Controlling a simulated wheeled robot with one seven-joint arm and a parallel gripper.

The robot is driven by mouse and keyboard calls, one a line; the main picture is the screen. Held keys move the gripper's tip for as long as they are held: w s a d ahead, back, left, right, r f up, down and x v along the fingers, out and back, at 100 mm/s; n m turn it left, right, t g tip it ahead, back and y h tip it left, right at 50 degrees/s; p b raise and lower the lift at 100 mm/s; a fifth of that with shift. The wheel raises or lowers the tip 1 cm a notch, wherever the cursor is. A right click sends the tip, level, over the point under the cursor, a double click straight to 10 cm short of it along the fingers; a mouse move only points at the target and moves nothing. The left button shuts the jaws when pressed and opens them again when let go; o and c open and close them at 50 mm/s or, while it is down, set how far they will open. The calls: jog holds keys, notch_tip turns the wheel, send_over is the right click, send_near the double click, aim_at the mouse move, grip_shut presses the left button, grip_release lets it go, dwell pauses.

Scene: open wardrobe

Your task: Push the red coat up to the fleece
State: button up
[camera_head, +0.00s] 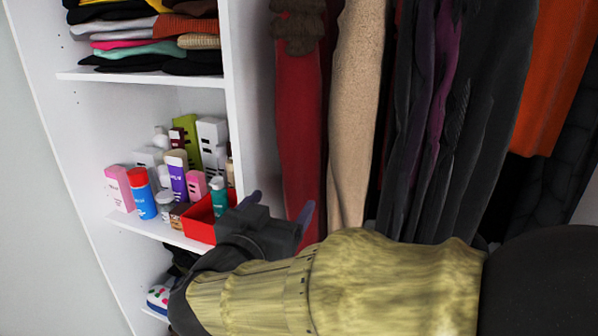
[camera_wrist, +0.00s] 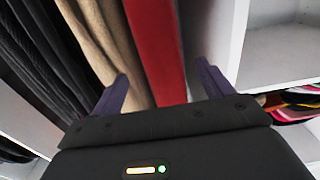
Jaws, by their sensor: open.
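The red coat (camera_head: 300,135), with a brown furry part at its top, hangs at the left end of the row of clothes, beside the white divider. The beige fleece (camera_head: 354,110) hangs just right of it, with a narrow dark gap between them. My gripper (camera_head: 280,207) is open, with its purple fingers spread near the lower part of the red coat. In the wrist view, the red coat (camera_wrist: 157,45) shows between the two fingertips (camera_wrist: 161,75), and the fleece (camera_wrist: 98,38) lies behind the left finger. I cannot tell whether a finger touches the coat.
Dark and purple garments (camera_head: 425,110) and an orange one (camera_head: 560,75) hang further right. The white divider (camera_head: 240,95) stands left of the coat. Left of it, shelves hold folded clothes (camera_head: 150,35), bottles and boxes (camera_head: 178,172), and a red tray (camera_head: 200,222) close to my gripper.

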aim_at(292, 182)
jog(key=p+x, duration=0.3)
jog(key=x, duration=0.7)
jog(key=shift+p, duration=0.3)
jog(key=shift+c, duration=0.5)
jog(key=c, duration=1.3)
jog(key=shift+o, duration=0.2)
jog(key=shift+a+f, duration=0.1)
jog(key=shift+a, duration=0.3)
jog(key=shift+w+a, duration=0.1)
jog(key=o, duration=1.8)
jog(key=shift+a, duration=0.1)
